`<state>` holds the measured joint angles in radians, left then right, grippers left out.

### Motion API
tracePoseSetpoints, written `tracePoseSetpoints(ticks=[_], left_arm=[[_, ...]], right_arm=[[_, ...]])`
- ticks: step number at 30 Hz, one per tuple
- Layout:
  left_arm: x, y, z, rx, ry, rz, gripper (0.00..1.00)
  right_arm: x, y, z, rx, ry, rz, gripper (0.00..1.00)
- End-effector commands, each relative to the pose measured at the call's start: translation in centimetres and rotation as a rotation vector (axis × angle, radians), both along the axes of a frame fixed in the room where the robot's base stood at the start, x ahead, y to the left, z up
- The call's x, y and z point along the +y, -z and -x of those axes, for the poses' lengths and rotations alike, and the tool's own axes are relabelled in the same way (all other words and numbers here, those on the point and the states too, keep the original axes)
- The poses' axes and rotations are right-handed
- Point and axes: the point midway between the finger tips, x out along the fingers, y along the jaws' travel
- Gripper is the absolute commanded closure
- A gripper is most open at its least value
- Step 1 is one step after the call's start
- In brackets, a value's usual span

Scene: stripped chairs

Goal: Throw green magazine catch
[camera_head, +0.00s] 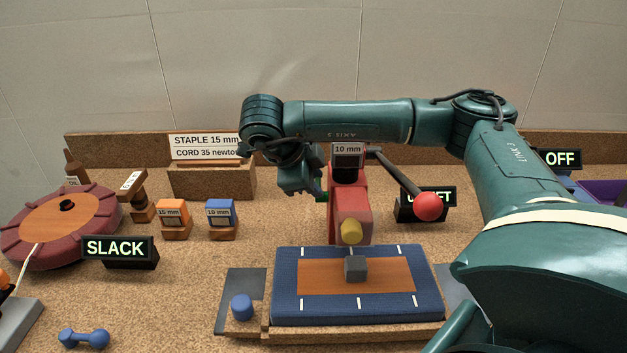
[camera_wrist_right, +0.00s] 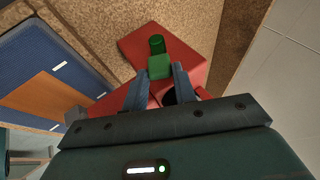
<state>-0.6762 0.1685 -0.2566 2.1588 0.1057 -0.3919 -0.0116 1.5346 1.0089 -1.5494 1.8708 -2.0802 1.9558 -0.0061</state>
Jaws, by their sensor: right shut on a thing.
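The green magazine catch (camera_wrist_right: 159,66) sticks out from the side of the red stapler body (camera_wrist_right: 190,58) in the right wrist view. My right gripper (camera_wrist_right: 158,82) is shut on the catch, with one finger on each side of it. In the head view the red stapler (camera_head: 350,205) stands upright behind the blue pad, with a yellow knob and a 10 mm label. There my right gripper (camera_head: 314,190) reaches its left side, and only a sliver of the green catch (camera_head: 322,197) shows. My left gripper is not in view.
A lever with a red ball (camera_head: 429,206) juts out to the stapler's right. A blue pad with a wooden panel (camera_head: 290,300) lies in front. Orange (camera_head: 173,216) and blue (camera_head: 221,215) 10 mm blocks stand left. A SLACK sign (camera_head: 116,249) stands farther left.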

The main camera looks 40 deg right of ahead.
Motion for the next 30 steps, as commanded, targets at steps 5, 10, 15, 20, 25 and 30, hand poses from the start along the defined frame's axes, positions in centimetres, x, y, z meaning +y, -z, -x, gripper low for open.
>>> tracePoseSetpoints(ticks=[5,10,15,20,25,30], left_arm=[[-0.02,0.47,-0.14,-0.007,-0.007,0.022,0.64],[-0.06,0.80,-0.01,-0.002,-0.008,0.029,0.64],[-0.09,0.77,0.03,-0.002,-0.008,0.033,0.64],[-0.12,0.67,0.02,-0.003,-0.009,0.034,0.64],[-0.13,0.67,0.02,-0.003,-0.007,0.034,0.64],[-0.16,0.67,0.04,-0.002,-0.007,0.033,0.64]], right_arm=[[0.47,0.56,0.43,-0.063,-0.003,0.050,0.96],[0.63,0.61,0.63,-0.095,-0.002,0.077,0.96],[0.69,0.59,0.69,-0.104,-0.002,0.086,0.96],[0.68,0.57,0.69,-0.104,-0.003,0.087,0.96],[0.68,0.57,0.69,-0.102,-0.003,0.087,0.70],[0.65,0.57,0.70,-0.103,-0.002,0.087,0.57]])
